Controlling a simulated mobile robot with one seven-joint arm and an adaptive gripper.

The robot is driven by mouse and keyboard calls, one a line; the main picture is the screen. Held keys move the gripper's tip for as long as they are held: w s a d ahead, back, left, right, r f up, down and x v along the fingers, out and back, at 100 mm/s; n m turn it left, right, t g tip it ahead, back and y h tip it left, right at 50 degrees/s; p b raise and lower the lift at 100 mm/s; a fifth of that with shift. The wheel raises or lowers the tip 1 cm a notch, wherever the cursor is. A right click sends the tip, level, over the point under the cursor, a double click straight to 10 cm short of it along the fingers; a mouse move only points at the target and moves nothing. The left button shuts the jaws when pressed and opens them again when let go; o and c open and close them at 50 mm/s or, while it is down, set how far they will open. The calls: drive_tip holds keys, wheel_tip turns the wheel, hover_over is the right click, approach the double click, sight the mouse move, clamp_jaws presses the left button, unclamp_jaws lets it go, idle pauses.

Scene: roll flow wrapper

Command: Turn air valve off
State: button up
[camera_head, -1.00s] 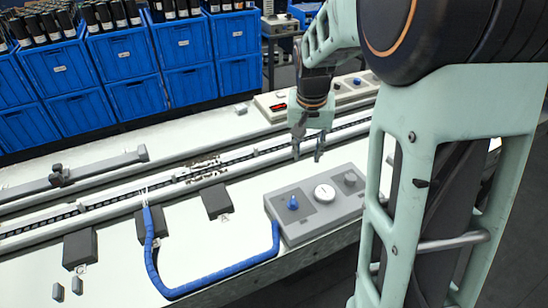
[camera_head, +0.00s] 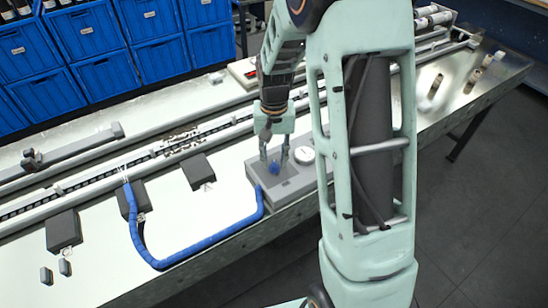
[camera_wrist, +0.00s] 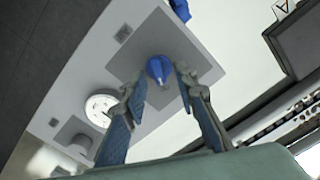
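The air valve is a blue knob (camera_head: 274,168) on the grey control box (camera_head: 290,188) at the front edge of the table. In the wrist view the blue knob (camera_wrist: 158,68) sits on a darker square plate (camera_wrist: 185,105). My gripper (camera_head: 274,158) points down over the box. In the wrist view my gripper (camera_wrist: 159,78) is open, with one finger on each side of the knob and visible gaps between. I cannot tell whether the fingertips reach down to the knob's full height.
A round white gauge (camera_head: 304,156) sits beside the knob on the same box. A blue hose (camera_head: 195,248) runs from the box's left side along the table. A conveyor rail (camera_head: 85,190) lies behind, with blue crates (camera_head: 85,35) beyond. My arm hides the box's right end.

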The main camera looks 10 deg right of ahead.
drive_tip(key=shift+f, duration=0.15)
drive_tip(key=shift+c, duration=0.3)
clamp_jaws()
drive_tip(key=n, duration=0.5)
drive_tip(key=shift+a+n+b, duration=0.15)
drive_tip(key=shift+n+b, duration=0.15)
drive_tip(key=shift+n, duration=0.1)
drive_tip(key=n, duration=0.6)
drive_tip(key=shift+s+a+p, duration=0.1)
drive_tip(key=shift+a+p, duration=0.05)
drive_tip(key=shift+p, duration=0.15)
